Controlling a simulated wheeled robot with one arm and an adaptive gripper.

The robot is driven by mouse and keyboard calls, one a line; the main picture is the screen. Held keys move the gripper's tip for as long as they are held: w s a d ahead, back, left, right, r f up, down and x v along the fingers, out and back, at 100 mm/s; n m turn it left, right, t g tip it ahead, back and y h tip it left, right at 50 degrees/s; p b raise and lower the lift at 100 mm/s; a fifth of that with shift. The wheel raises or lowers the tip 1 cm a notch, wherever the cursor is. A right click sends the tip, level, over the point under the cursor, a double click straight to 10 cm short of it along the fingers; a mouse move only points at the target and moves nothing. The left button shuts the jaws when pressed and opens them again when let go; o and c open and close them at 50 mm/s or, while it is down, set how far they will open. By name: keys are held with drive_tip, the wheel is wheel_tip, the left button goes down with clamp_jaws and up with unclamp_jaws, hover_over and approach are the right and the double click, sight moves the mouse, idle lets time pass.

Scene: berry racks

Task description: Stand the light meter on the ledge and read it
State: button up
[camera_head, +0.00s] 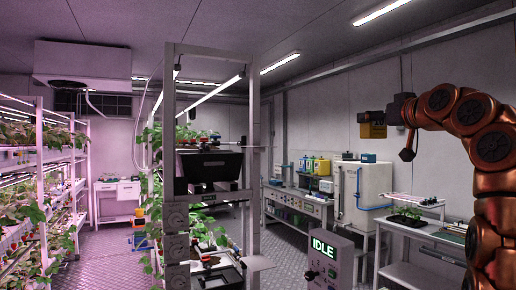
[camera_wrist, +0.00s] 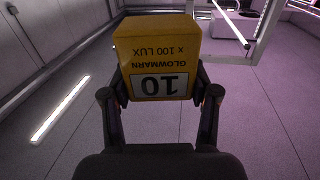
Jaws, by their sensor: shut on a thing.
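The light meter is a yellow box held in front of my palm in the wrist view (camera_wrist: 155,40).
The middle rack (camera_head: 168,130) holds black trays and plants. A grey control box (camera_head: 324,262) reading IDLE stands right of it. Planted shelves (camera_head: 40,170) stand left; floor between is open.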

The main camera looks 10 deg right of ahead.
drive_tip(key=shift+a+r+n+y, duration=0.3)
drive_tip(key=shift+a+r, duration=0.05)
drive_tip(key=shift+a, duration=0.3)
drive_tip(key=shift+a+r, duration=0.2)
drive_tip(key=shift+a, duration=0.25)
drive_tip(key=shift+w+a+f, duration=0.1)
drive_tip(key=shift+a, duration=0.05)
drive_tip(key=shift+a, duration=0.15)
